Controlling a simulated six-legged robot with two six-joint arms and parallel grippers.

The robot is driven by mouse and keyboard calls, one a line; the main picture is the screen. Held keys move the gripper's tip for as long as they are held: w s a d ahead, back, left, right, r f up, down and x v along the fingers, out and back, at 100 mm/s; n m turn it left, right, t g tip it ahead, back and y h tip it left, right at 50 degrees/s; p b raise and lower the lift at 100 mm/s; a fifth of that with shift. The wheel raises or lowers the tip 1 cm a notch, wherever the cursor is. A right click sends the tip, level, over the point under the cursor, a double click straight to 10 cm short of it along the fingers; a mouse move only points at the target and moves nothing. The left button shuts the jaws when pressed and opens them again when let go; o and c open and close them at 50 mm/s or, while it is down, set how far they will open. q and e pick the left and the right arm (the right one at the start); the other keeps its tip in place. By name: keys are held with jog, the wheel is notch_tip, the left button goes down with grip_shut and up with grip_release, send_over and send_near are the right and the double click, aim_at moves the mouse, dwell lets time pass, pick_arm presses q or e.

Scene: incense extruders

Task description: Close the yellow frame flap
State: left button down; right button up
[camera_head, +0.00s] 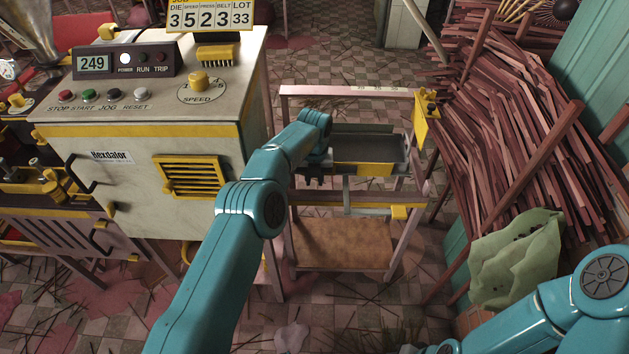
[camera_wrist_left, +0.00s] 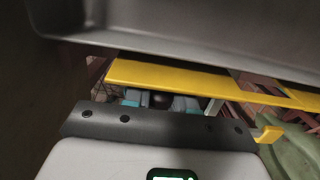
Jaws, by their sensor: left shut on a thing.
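A yellow strip, which looks like the frame flap (camera_head: 362,169), runs along the front edge of a dark grey tray (camera_head: 368,147) in the pinkish metal frame. It also crosses the left wrist view as a yellow band (camera_wrist_left: 190,80) under a large grey surface. My left gripper (camera_head: 313,178) is at the left end of this strip, inside the frame's left side. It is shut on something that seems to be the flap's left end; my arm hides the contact. My right arm shows at the lower right, but its gripper is out of view.
The cream machine cabinet (camera_head: 130,175) stands close on the left. A yellow plate (camera_head: 426,118) is on the frame's right post. A heap of reddish sticks (camera_head: 520,130) and a green sack (camera_head: 518,262) crowd the right. A brown lower shelf (camera_head: 342,245) lies below.

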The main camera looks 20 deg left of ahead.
dwell(0.4)
pick_arm(q)
jog(key=c, duration=0.9)
grip_release()
jog(key=shift+w, duration=0.1)
jog(key=shift+c, duration=0.2)
notch_tip(320, 180, up, 16)
jog(key=s+p, duration=0.1)
jog(key=p, duration=0.1)
jog(key=shift+s+d+r+p, duration=0.15)
jog(key=shift+s+d+p, duration=0.05)
jog(key=shift+p, duration=0.15)
